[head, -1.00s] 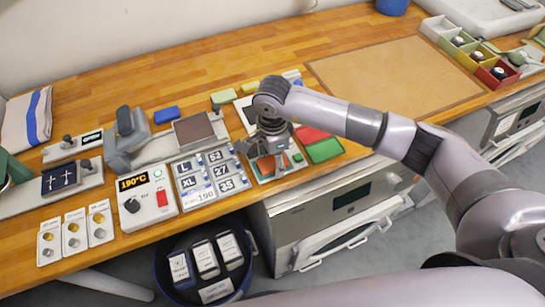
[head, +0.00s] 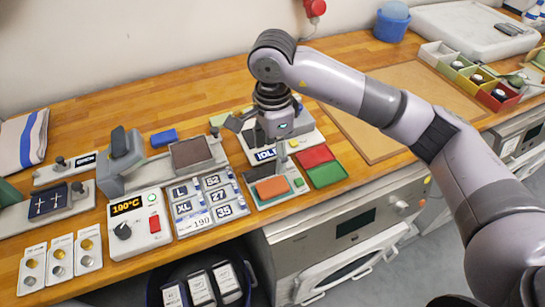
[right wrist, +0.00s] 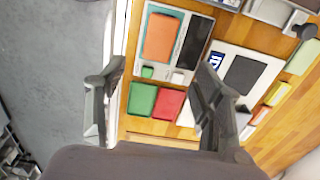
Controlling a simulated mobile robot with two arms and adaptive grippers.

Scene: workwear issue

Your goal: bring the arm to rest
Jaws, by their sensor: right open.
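My right gripper (head: 260,142) hangs above the workbench (head: 95,98), raised clear of the things below. It is open, with nothing between its fingers; the right wrist view shows the two fingers (right wrist: 150,92) wide apart. Below it is a pale tray with an orange block (head: 272,187), seen also in the right wrist view (right wrist: 160,38). A red pad (head: 314,156) and a green pad (head: 326,175) lie to the right of the tray. My left gripper is not in view.
A control box (head: 139,221) with a lit display, a press (head: 122,160) and size plates (head: 205,203) stand to the left. A brown mat (head: 385,85) lies to the right, beside a divided colored bin (head: 497,95). A dark tub with several packets stands below the front edge.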

